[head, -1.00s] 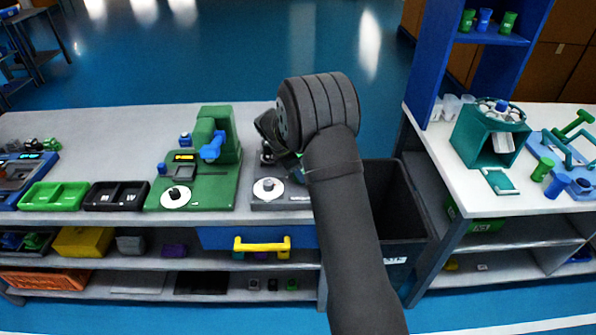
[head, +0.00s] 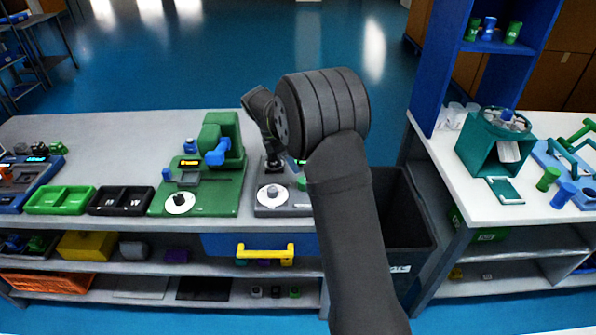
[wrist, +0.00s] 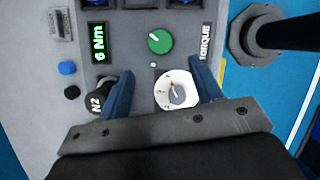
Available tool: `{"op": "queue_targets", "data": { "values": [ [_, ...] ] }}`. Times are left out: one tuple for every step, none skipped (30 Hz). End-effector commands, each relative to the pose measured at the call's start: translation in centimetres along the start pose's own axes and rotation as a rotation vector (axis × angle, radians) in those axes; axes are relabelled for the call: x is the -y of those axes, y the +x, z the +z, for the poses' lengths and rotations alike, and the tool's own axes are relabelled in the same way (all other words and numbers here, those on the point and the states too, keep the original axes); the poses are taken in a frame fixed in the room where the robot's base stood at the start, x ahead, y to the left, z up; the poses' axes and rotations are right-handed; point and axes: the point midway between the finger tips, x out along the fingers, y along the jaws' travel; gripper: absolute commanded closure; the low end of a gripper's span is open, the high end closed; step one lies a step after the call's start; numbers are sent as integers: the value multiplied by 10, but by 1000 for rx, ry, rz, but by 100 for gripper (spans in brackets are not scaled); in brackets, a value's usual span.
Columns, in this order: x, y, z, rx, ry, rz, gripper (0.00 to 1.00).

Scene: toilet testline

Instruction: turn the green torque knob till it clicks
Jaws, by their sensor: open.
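The green torque knob (wrist: 160,41) is round with a pale line across it. In the wrist view it sits on a grey panel between a lit display (wrist: 98,43) reading "6 Nm" and a label (wrist: 206,42) reading "TORQUE". My gripper (wrist: 161,68) has its two blue fingers spread wide, with nothing between them at the tips. The knob appears just beyond the fingertips, and I see no contact. In the head view the grey station (head: 283,205) is partly hidden by my arm, and the fingers cannot be made out.
A white dial (wrist: 177,90) and a black knob marked N2 (wrist: 98,102) lie near the fingers in the wrist view. A black post on a hexagonal base (wrist: 262,33) stands at the upper right. A green station (head: 225,195) stands left of the grey one.

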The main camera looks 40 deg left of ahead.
Motion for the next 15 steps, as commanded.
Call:
{"op": "queue_targets", "data": {
  "values": [
    [-1,-14,0,0,0,5,40],
    [-1,-20,0,0,0,4,40],
    [-1,-30,0,-1,0,5,40],
    [-1,-36,0,-1,0,4,40],
    [-1,-42,0,-1,0,4,40],
    [0,-48,0,-1,0,3,40],
    [0,-53,0,-1,1,2,40],
    [-1,-57,0,-1,1,2,40],
    [-1,-63,0,-1,1,2,40],
    [0,-66,0,-1,1,2,40],
    [0,-69,0,-1,1,1,40],
    [0,-72,0,-1,1,1,40],
    [0,-73,0,-1,1,1,40],
    [0,-74,0,-1,1,1,40],
    [0,-76,0,-1,1,1,40]
  ]
}}
